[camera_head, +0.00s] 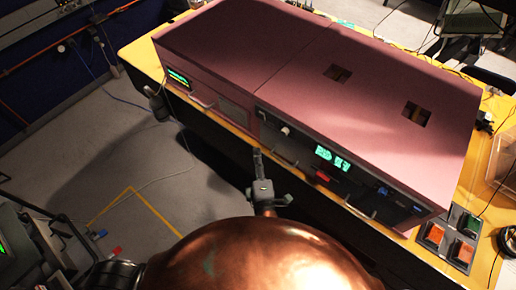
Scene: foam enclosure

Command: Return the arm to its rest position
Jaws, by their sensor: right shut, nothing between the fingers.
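My right gripper (257,153) shows near the middle of the head view, in front of the pink cabinet's front face. Its grey fingers are together and empty, pointing up in the picture. It appears apart from the cabinet, though the exact gap is hard to judge. My left gripper does not show.
The large pink cabinet (290,55) has handles and lit green displays (333,159) and stands on a yellow-edged table (136,54). A button box (449,237) with orange buttons sits at the lower right. A clear bin (503,155) stands at the right edge. Grey floor (75,145) is open at left, with thin cables.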

